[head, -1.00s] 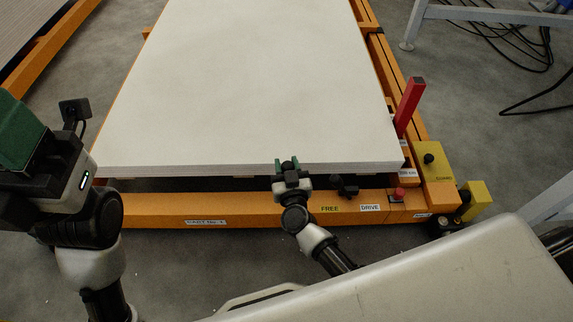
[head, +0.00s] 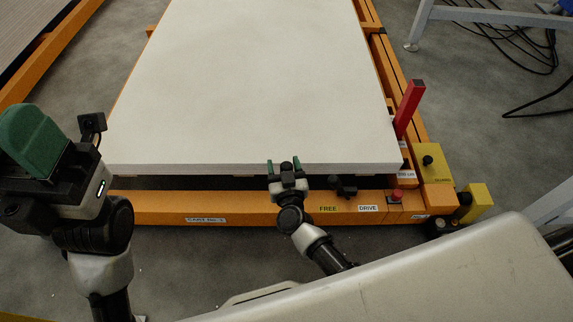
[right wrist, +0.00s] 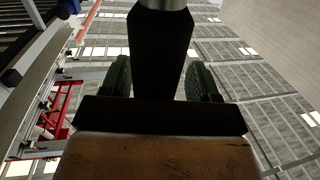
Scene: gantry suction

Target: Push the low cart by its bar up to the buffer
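The low orange cart frame (head: 160,206) lies across the head view, with a "CART" label on its front bar. A large pale board (head: 250,80) lies above it. My right gripper (head: 284,164) is at the board's near edge, behind the front bar, with its green fingers apart. I cannot tell whether it touches the board. The right wrist view also shows the two green fingers (right wrist: 157,80) apart, with a dark tapered piece between them. My left gripper (head: 45,150) is at the far left, clear of the cart; its finger gap is hidden. I cannot pick out the buffer with certainty.
A black lever (head: 343,187) sits near the FREE and DRIVE labels, left of a red button (head: 396,196). A red post (head: 409,105) and a yellow box (head: 434,164) stand at the right. Cables (head: 500,40) lie on the floor at upper right.

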